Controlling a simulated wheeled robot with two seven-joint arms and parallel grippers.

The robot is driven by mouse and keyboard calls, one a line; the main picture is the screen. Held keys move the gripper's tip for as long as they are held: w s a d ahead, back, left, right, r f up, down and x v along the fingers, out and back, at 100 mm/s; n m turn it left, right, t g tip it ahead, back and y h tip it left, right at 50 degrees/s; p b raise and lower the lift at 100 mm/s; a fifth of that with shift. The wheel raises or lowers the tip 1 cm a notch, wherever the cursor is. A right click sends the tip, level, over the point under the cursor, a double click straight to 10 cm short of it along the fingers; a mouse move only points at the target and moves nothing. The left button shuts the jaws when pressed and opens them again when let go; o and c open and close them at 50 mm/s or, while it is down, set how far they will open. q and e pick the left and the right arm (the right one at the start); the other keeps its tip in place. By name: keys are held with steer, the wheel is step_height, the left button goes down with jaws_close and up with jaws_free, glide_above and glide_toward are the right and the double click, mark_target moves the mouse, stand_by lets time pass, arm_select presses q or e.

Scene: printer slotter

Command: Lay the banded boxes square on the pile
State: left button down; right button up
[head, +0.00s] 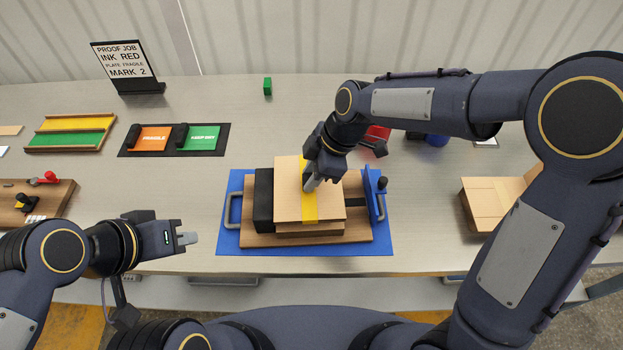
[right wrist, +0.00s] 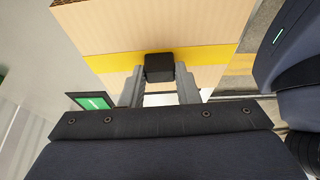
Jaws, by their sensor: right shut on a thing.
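A tan banded box (head: 287,205) with a yellow band is over the pile on the wooden board (head: 258,240). My right gripper (head: 310,187) is shut on a black grip (right wrist: 160,67) at the yellow band; the band also shows in the right wrist view (right wrist: 215,55). The box covers most of the pile, and its edges look slightly turned against the tan layer below (head: 315,234). I cannot tell whether it touches that layer. My left gripper (head: 188,239) is away to the left with nothing visible in it; its finger gap is unclear.
The board lies on a blue mat (head: 228,242), with a black block (head: 263,200) left of the box and a blue upright (head: 374,190) at right. A tan carton (head: 485,205) stands at right. Orange (head: 152,138) and green (head: 204,138) pads lie back left. A sign (head: 122,60) stands behind.

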steer(key=shift+f, duration=1.45)
steer(key=shift+f, duration=0.25)
steer(key=o, duration=1)
steer(key=shift+r, duration=0.1)
steer(key=v, duration=1.2)
steer(key=shift+r+b, duration=0.2)
steer(key=shift+b, duration=0.2)
